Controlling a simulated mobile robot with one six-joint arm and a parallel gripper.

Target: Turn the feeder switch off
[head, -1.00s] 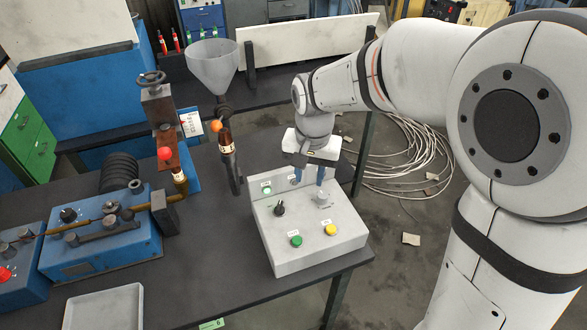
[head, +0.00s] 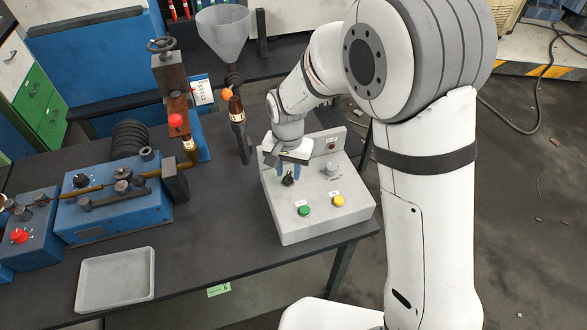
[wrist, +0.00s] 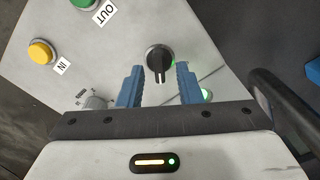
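A light grey control box (head: 318,220) stands on the dark table in the head view. I cannot read which one is labelled as the feeder switch. My gripper (head: 287,169) is over the black knob. In the wrist view my gripper (wrist: 159,70) is open, its blue fingertips apart on either side of the black knob, with visible gaps. The knob's pointer line faces toward my gripper's palm.
A green button (head: 304,210) and a yellow button (head: 338,201) sit at the box's front. A lit green lamp (wrist: 206,95) is near the right finger. A bottle-shaped nozzle (head: 238,110) under a funnel (head: 223,32) stands left of the box. An empty tray (head: 116,279) lies front left.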

